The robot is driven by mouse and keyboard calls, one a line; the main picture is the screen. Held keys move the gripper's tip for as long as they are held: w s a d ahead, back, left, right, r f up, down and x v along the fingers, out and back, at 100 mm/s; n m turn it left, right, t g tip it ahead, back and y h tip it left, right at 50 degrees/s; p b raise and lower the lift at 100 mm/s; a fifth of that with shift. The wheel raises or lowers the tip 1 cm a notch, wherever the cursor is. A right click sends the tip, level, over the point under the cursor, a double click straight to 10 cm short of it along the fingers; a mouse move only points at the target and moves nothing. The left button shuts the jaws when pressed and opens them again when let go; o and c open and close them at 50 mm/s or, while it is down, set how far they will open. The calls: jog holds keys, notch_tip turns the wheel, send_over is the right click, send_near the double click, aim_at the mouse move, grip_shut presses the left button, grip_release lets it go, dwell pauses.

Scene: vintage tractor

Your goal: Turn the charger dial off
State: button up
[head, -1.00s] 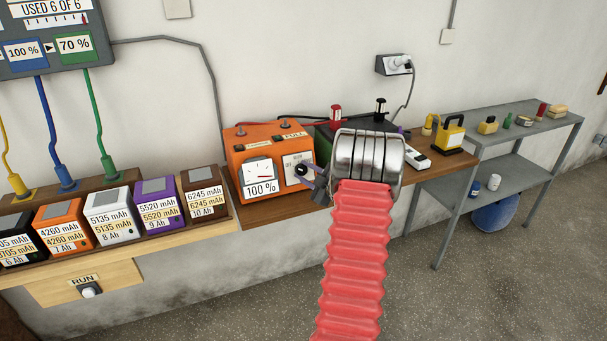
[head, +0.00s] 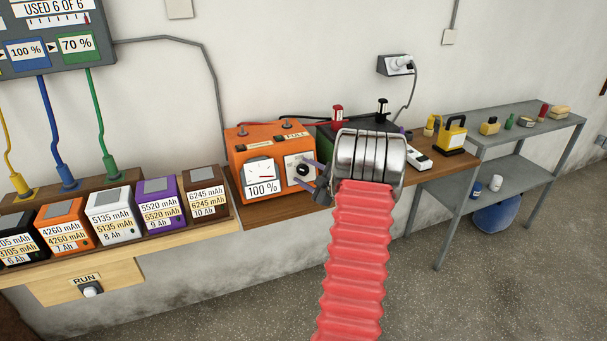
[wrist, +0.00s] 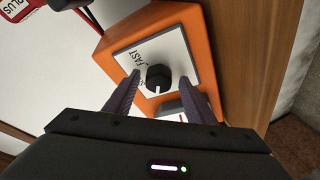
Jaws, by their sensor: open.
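The orange charger (head: 263,148) sits on the wooden shelf, with a gauge and a 100 % label on its front. Its black dial (head: 302,169) is on a white plate at the right of the front face. In the wrist view the dial (wrist: 158,78) is a round black knob on the plate, and "FAST" can be read there. My gripper (head: 310,178) is in front of the dial. In the wrist view my gripper (wrist: 156,88) is open, with one dark finger on each side of the dial. Whether the fingers touch it I cannot tell.
A dark green battery with red and black clamps (head: 382,107) stands behind my wrist. Several labelled battery packs (head: 110,212) stand at the left. A grey metal shelf (head: 530,118) with small items is at the right.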

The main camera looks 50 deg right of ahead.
jog(key=shift+s, duration=0.1)
jog(key=shift+s, duration=0.45)
jog(key=v, duration=1.2)
jog(key=shift+s+a, duration=0.25)
jog(key=shift+s, duration=0.05)
